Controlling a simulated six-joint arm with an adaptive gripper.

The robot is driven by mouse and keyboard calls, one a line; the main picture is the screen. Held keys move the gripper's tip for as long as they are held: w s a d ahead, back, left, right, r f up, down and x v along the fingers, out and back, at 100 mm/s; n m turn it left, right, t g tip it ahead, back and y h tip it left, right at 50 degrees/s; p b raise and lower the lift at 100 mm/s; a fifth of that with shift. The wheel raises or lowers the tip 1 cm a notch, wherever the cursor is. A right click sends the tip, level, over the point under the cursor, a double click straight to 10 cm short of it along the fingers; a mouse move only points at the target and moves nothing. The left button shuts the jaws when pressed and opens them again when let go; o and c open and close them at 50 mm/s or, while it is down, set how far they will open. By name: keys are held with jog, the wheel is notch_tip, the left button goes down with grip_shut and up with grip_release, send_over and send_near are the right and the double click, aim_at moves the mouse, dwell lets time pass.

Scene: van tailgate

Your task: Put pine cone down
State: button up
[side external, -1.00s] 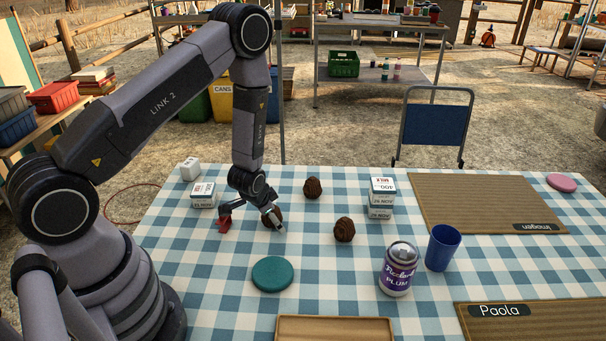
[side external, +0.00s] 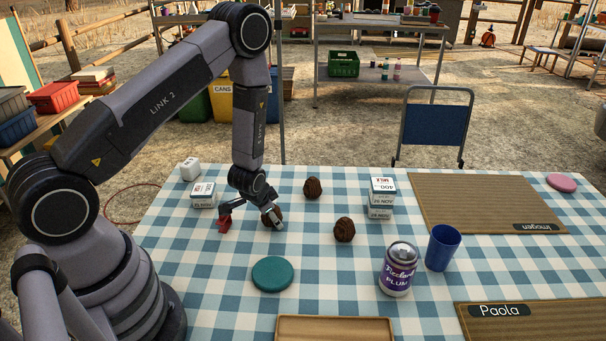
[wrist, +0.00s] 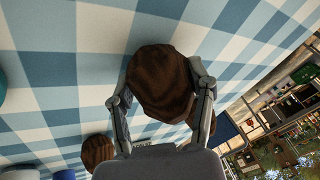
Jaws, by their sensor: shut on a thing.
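My gripper (wrist: 163,92) is shut on a brown pine cone (wrist: 160,75), with one finger on each side of it in the wrist view. In the side view my gripper (side external: 268,220) is low over the checked tablecloth (side external: 200,265), and the held pine cone (side external: 266,213) is partly hidden by a finger. I cannot tell whether the cone touches the cloth. Two other brown cones stand on the cloth, one behind (side external: 312,188) and one to the right (side external: 344,230).
White cartons stand at left (side external: 203,194) and right (side external: 381,198). A teal disc (side external: 272,274), plum can (side external: 398,268), blue cup (side external: 443,248), wooden tray (side external: 335,320) and woven mats (side external: 480,200) are nearer the front and right. Bare cloth lies between the gripper and teal disc.

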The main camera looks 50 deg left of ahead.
notch_tip(320, 180, up, 9)
jog(key=shift+f, duration=0.2)
jog(key=shift+r, duration=0.35)
jog(key=shift+d+r+m, duration=0.15)
jog(key=shift+d+m, duration=0.1)
jog(key=shift+m, duration=0.15)
jog(key=shift+d+m+h, duration=0.4)
jog(key=shift+m, duration=0.2)
jog(key=s+d+m+h, duration=0.3)
jog(key=d+m+h, duration=0.3)
jog(key=m, duration=0.4)
jog(key=m+g, duration=0.4)
jog(key=m, duration=0.5)
send_over(278, 275)
jog(key=a, duration=0.2)
jog(key=f, duration=0.3)
jog(key=shift+s+d+f+h, duration=0.2)
jog(key=shift+s+f+h, duration=0.05)
jog(key=shift+f+h, duration=0.05)
jog(key=shift+w+f, duration=0.1)
jog(key=shift+f, duration=2.1)
